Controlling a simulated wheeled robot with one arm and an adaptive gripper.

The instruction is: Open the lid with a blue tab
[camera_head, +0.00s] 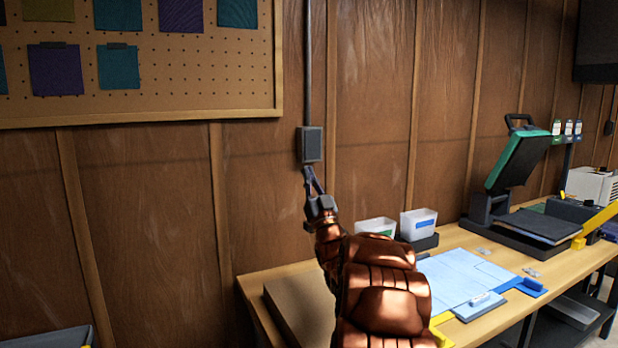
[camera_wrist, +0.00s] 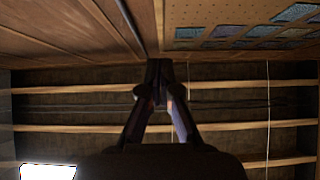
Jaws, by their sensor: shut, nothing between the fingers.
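No lid with a blue tab can be clearly made out. My gripper (camera_head: 309,172) is shut and empty, pointing up in front of the wood wall. Its tips appear just below a small grey wall box (camera_head: 310,144) at the lower end of a conduit; whether they touch cannot be told. In the wrist view my gripper (camera_wrist: 159,66) has its fingertips together, with ceiling beams behind. Two white bins, one with a green label (camera_head: 376,228) and one with a blue label (camera_head: 418,223), stand on the bench behind my arm; no lid shows on them.
The wooden bench (camera_head: 258,280) runs right, partly behind my arm. It holds a light blue sheet (camera_head: 462,274) and a press with its green-edged upper plate raised (camera_head: 518,160). A pegboard (camera_head: 200,80) with cloth swatches hangs upper left. The wall below it is bare.

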